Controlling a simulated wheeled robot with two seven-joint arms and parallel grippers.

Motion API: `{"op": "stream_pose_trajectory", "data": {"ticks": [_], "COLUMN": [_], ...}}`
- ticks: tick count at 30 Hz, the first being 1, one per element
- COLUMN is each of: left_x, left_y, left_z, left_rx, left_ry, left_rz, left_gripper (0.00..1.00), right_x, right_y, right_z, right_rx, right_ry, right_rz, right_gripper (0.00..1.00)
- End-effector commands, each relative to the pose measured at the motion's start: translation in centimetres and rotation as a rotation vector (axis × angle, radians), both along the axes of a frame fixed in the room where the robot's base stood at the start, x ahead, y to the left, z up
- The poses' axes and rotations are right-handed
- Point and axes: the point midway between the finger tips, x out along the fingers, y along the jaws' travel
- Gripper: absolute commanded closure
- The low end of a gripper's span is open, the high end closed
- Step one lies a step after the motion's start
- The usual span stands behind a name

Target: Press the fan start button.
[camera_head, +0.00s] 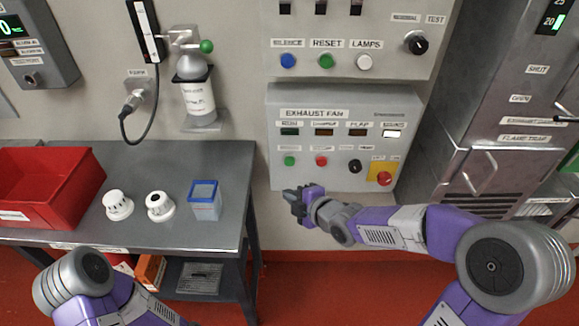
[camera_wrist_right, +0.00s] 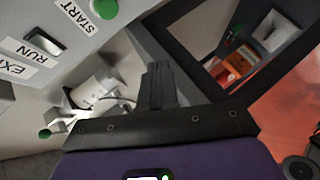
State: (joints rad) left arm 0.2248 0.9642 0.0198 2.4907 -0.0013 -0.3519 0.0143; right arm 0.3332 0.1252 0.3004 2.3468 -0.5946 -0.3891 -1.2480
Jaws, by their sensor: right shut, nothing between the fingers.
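The exhaust fan panel (camera_head: 335,130) is on the wall. Its green start button (camera_head: 289,160) is in the lower left of the panel. In the right wrist view the green button (camera_wrist_right: 104,9) is at the top edge, partly cut off, beside a START label. My right gripper (camera_head: 290,194) is below the panel's lower left in the head view, apart from the button. Its closed fingers (camera_wrist_right: 162,78) hold nothing and point away from the wrist camera, with the button up and left of them. My left arm shows at lower left, its gripper out of view.
A red stop button (camera_head: 321,160), a black knob (camera_head: 355,166) and a large red button (camera_head: 384,178) sit beside the start button. An upper panel (camera_head: 350,50) hangs above. A metal table (camera_head: 120,232) stands left, and metal cabinets (camera_head: 480,110) stand right.

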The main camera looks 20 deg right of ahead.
Motion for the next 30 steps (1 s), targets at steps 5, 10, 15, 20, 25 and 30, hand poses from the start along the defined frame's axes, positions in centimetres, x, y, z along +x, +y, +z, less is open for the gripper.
{"op": "stream_pose_trajectory", "data": {"ticks": [5,10,15,20,25,30], "left_x": [0.0,0.0,0.0,0.0,0.0,0.0], "left_y": [0.0,0.0,0.0,0.0,0.0,0.0], "left_z": [0.1,0.8,2.1,3.6,4.0,4.2], "left_rx": [0.0,0.0,0.0,0.0,0.0,0.0], "left_ry": [0.0,0.0,0.0,0.0,0.0,0.0], "left_rz": [0.0,0.0,0.0,0.0,0.0,0.0], "left_gripper": [1.0,1.0,1.0,1.0,1.0,1.0], "right_x": [0.1,1.1,3.3,5.5,7.3,8.3], "right_y": [0.0,-0.3,-0.9,-1.6,-2.1,-2.4], "right_z": [0.0,0.1,0.2,0.2,0.0,-0.1], "right_rx": [0.003,0.005,0.006,0.005,0.005,0.004], "right_ry": [0.003,0.005,0.006,0.006,0.003,0.004], "right_rz": [-0.002,-0.003,-0.004,-0.003,-0.002,-0.003], "right_gripper": [1.0,1.0,1.0,1.0,1.0,1.0]}}
